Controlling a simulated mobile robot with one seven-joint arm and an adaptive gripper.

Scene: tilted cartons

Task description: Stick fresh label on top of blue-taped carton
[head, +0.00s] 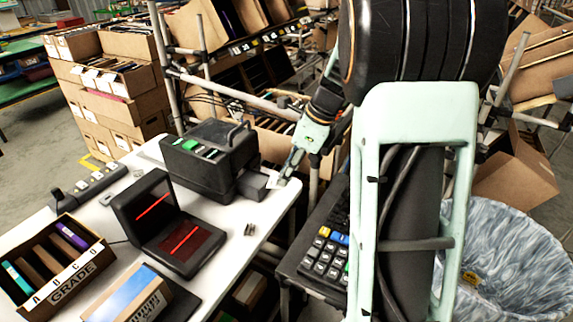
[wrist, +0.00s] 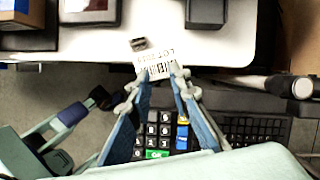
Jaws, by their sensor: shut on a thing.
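My gripper (head: 284,178) is shut on a small white label (head: 273,180) at the right edge of the white table, just beside the dark label printer (head: 208,160). In the wrist view the label (wrist: 155,54) shows printed characters and a barcode, at the fingertips of my gripper (wrist: 160,74). A carton (head: 122,294) with a broad blue strip on top and a barcode on its side sits at the table's front, partly cut off by the picture's lower edge. My gripper is well apart from it.
A black scanner (head: 165,225) with red lines stands between printer and carton. A slotted GRADE box (head: 75,277) is at left. A small grey piece (head: 249,230) lies on the table (head: 225,268). A keypad (head: 325,258) and a bin (head: 515,260) stand right.

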